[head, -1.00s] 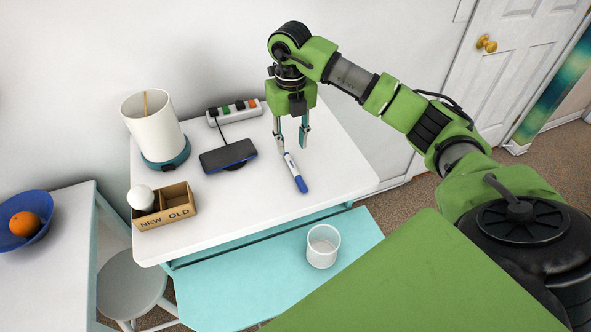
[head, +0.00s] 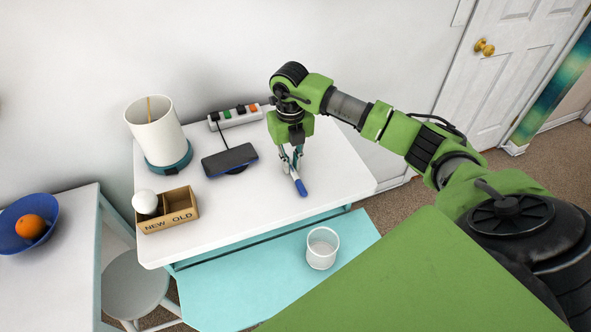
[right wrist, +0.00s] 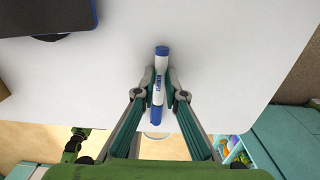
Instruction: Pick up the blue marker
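The blue marker (head: 300,186), white with a blue cap, is on the white desk (head: 235,215), below my right gripper (head: 293,163). In the right wrist view the marker (right wrist: 159,90) lies between the two fingertips of the right gripper (right wrist: 161,82), which press on it from both sides near its middle. The fingers hide part of the marker in the head view. I cannot tell any gap between marker and desk.
Left of the gripper are a phone on a stand (head: 229,160), a lamp (head: 158,133), a power strip (head: 234,117) and a wooden box (head: 170,211) with a white bulb (head: 144,200). The desk's right side is clear.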

